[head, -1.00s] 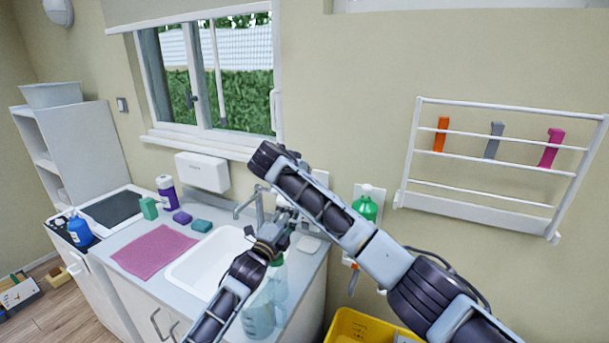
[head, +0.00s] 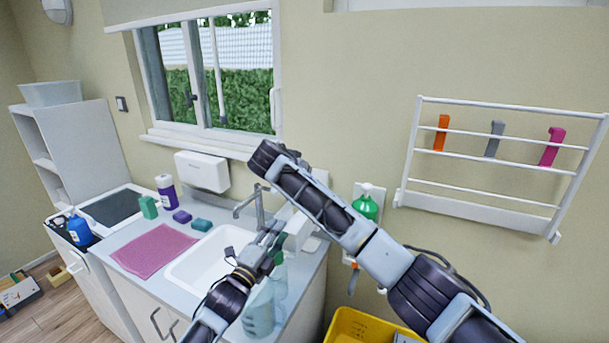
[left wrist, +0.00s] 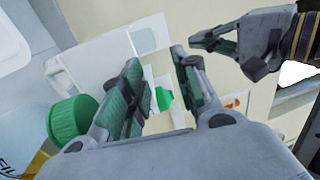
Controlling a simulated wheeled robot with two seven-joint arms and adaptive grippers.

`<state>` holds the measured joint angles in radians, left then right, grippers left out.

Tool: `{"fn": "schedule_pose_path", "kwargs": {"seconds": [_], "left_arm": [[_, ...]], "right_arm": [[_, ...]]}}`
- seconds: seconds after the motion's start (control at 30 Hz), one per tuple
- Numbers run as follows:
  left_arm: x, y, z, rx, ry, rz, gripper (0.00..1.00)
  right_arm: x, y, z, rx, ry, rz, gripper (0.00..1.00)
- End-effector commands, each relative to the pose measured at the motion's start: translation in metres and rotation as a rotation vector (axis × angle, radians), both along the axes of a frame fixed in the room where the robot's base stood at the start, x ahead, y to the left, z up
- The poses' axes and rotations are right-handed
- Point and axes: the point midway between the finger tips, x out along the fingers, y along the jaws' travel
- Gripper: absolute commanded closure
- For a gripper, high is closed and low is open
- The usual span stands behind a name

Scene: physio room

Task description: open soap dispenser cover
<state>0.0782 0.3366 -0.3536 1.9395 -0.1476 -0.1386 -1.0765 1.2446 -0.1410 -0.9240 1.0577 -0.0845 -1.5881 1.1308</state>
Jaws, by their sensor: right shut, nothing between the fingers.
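A white box-shaped unit (head: 297,232), which looks like the soap dispenser, is beside the tap, partly behind my right arm. In the left wrist view a white casing (left wrist: 95,65) lies beyond my left fingers; I cannot tell whether its cover is open. My left gripper (head: 271,236) is in front of the white unit near the sink's right side. In the left wrist view my left gripper (left wrist: 156,58) has its fingers apart, with nothing visibly held. My right gripper (left wrist: 192,40) is shut and empty near the left fingertips; my right arm hides it in the head view.
A green bottle (head: 366,207) hangs on the wall. A yellow bin (head: 365,328) is below.

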Motion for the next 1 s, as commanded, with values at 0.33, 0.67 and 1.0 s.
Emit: {"fn": "schedule_pose_path", "kwargs": {"seconds": [0.33, 0.67, 1.0], "left_arm": [[-0.025, 0.01, -0.004, -0.001, 0.0, 0.0, 0.7], [-0.031, 0.013, -0.005, 0.001, -0.001, 0.0, 0.7], [-0.03, 0.016, -0.006, 0.006, -0.001, 0.005, 0.7]], "right_arm": [[0.0, 0.0, 0.0, 0.0, -0.001, 0.0, 1.0], [0.0, 0.0, 0.0, 0.0, -0.001, 0.0, 1.0], [0.0, 0.0, 0.0, 0.0, 0.0, 0.0, 1.0]]}}
